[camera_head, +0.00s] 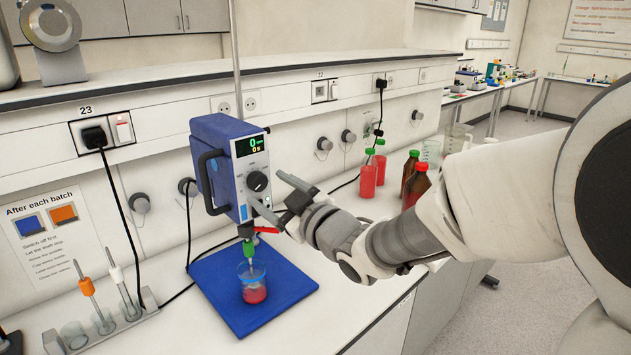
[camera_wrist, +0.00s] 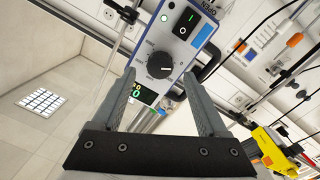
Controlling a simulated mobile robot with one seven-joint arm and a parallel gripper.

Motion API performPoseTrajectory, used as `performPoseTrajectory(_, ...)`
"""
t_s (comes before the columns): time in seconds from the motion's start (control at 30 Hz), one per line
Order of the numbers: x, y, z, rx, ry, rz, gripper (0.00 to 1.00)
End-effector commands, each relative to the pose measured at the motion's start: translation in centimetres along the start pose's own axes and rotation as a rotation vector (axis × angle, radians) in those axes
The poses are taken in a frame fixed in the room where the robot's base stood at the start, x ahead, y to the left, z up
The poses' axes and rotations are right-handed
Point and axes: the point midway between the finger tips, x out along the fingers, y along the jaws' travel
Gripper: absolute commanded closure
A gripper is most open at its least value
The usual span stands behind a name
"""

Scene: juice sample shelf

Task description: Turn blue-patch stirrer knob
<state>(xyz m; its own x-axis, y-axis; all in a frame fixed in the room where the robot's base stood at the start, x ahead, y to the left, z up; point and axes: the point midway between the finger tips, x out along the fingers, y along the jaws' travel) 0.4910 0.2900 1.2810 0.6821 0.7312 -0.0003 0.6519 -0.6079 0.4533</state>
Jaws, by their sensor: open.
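The blue stirrer (camera_head: 228,165) hangs on a rod above the bench, with a green-lit display on its front. Its dark round knob (camera_head: 258,181) sits below the display. The knob also shows in the wrist view (camera_wrist: 159,66), with a white pointer line and a printed scale around it. My gripper (camera_head: 264,187) is open in front of the stirrer. In the wrist view its fingertips (camera_wrist: 160,76) lie on either side of the knob, with gaps in the picture. I cannot tell whether they reach past its front face.
A beaker (camera_head: 253,284) of red liquid stands on a blue base plate (camera_head: 215,305) under the stirrer's green chuck. Red and brown bottles (camera_head: 415,187) stand behind my arm. A glassware rack (camera_head: 105,325) is at left. A black rocker switch (camera_wrist: 185,20) is near the knob.

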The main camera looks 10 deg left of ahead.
Motion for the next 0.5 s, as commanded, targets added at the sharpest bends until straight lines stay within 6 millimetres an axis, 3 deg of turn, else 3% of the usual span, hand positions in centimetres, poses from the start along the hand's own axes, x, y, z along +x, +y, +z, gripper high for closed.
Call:
performPoseTrajectory(0.2, 2.3, 0.0, 0.0, 0.0, 0.0, -0.001, 0.24)
performPoseTrajectory(0.5, 2.9, 0.0, 0.0, -0.001, 0.0, -0.001, 0.24)
